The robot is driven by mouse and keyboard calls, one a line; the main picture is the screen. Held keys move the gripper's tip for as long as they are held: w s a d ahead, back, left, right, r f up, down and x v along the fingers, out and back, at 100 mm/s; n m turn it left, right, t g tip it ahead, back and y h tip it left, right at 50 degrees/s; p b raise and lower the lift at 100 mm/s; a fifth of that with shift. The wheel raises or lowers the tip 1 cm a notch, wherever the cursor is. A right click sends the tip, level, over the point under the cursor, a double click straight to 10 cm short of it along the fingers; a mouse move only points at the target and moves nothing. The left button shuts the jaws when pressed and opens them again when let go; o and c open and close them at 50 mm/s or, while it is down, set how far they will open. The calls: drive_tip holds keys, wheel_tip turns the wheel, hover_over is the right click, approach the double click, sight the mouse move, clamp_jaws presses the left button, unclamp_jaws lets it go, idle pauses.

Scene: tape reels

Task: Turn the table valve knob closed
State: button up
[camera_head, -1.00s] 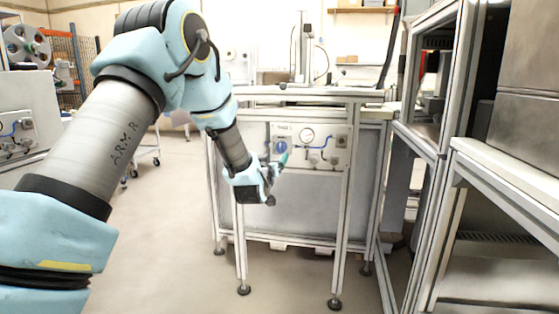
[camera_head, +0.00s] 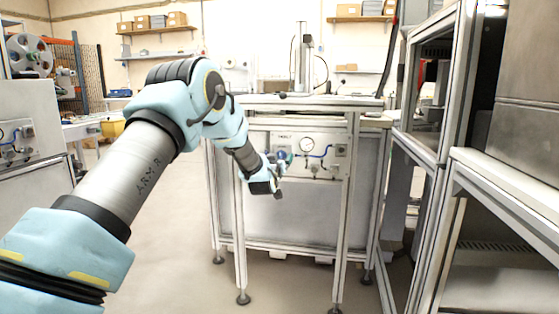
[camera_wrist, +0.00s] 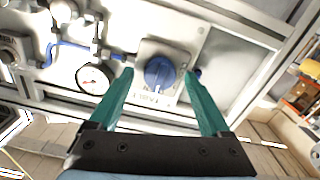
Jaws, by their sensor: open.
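The blue valve knob (camera_wrist: 159,73) sits on a pale square plate on the front panel of the table, near the middle of the wrist view. In the head view the knob (camera_head: 283,155) shows small beside my gripper. My gripper (camera_wrist: 156,75) is open, with its two green fingers pointing toward the panel, one on each side of the knob in the picture. I cannot tell whether the fingertips reach the knob's depth; no contact shows. In the head view my gripper (camera_head: 287,160) is in front of the panel's left part and partly hides it.
The panel (camera_head: 320,170) also bears a round gauge (camera_wrist: 95,79), blue tubing (camera_wrist: 70,48) and small fittings. The table's metal frame (camera_head: 350,200) surrounds it. Open shelving (camera_head: 425,110) stands close on the right. The floor (camera_head: 170,230) left of the table is clear.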

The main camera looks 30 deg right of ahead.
clamp_jaws()
idle(0.5)
drive_tip(key=shift+f+n+b, duration=0.1)
drive_tip(key=shift+n+b, duration=6.6)
drive_tip(key=shift+n, duration=2.3)
